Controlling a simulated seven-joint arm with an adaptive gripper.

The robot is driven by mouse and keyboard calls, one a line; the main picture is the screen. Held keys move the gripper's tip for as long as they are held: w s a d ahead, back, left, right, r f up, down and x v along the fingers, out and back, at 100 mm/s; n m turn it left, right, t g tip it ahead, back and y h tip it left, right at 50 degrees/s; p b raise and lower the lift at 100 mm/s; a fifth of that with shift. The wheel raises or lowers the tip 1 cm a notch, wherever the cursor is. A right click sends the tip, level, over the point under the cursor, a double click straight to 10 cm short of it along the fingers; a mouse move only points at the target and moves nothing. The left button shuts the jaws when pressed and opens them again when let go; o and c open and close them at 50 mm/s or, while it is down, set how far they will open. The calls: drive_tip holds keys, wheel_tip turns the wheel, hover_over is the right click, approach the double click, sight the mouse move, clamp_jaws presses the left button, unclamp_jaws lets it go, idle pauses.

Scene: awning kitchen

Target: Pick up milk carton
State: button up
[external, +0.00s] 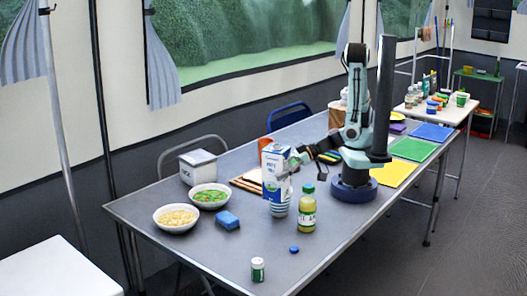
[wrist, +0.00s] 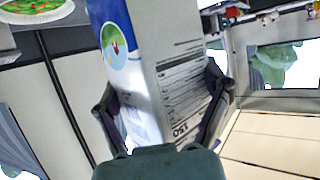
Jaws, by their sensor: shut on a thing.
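The milk carton (external: 274,165) is a tall blue and white box, upright over the front middle of the table in the external view. My gripper (external: 291,165) reaches it from the right. In the wrist view the carton (wrist: 165,60) fills the middle, and my gripper (wrist: 162,105) has one dark finger on each side of it, shut on it. A blue-and-white striped round thing (external: 279,209) shows directly below the carton. I cannot tell whether the carton rests on it or is in front of it. The carton's far side is hidden.
A green-capped bottle (external: 307,210) stands close right of the carton. A blue sponge (external: 228,220), a bowl of green and red food (external: 210,204) and a bowl of yellowish food (external: 176,226) lie left. A small jar (external: 258,270) and blue cap (external: 294,250) are in front.

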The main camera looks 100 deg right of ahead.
drive_tip(key=shift+s+d+r, duration=0.3)
drive_tip(key=shift+s+d, duration=0.1)
drive_tip(key=shift+s, duration=0.15)
idle(1.2)
